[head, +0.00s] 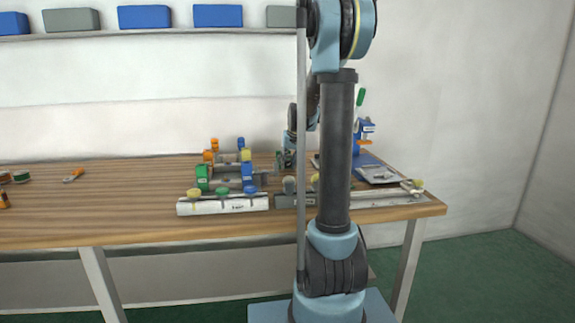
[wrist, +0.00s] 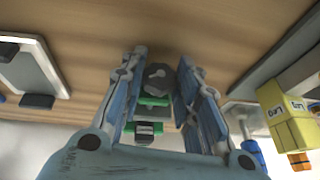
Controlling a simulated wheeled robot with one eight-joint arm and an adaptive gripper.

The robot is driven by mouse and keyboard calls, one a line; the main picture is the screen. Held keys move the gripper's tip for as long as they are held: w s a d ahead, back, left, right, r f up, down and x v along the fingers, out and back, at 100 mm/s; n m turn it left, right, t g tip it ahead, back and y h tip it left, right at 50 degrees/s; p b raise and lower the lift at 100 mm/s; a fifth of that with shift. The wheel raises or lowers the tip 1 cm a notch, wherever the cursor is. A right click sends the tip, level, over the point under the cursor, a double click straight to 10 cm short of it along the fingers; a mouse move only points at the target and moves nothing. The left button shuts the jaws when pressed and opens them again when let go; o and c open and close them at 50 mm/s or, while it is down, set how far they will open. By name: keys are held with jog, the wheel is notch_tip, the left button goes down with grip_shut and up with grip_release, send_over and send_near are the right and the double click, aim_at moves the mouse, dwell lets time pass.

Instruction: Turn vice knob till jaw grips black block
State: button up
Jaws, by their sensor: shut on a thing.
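In the wrist view my gripper (wrist: 163,60) has its two blue fingers on either side of a dark grey rounded knob (wrist: 158,76), which I take to be the vice knob. Its jaws are shut on it. Green and grey parts (wrist: 152,101) show between the fingers below the knob; I cannot tell which of them is the vice jaw. I cannot make out the black block or whether anything grips it. In the head view the end of my arm is over the table's right part, partly hidden behind my upright arm link.
The wooden table (head: 110,220) carries several coloured clamps and rails left of my arm, including a white rail (head: 223,206) at the front edge. A blue stand (head: 363,142) and a grey tray (head: 378,175) are to the right. A yellow block (wrist: 288,118) is near my fingers' right side.

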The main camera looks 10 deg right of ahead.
jog(key=shift+d+f+m+y, duration=0.1)
jog(key=shift+d+m+y, duration=0.15)
jog(key=shift+y, duration=0.95)
jog(key=o, duration=1.1)
jog(key=shift+c, duration=0.2)
jog(key=v, duration=1.2)
jog(key=shift+f, duration=0.1)
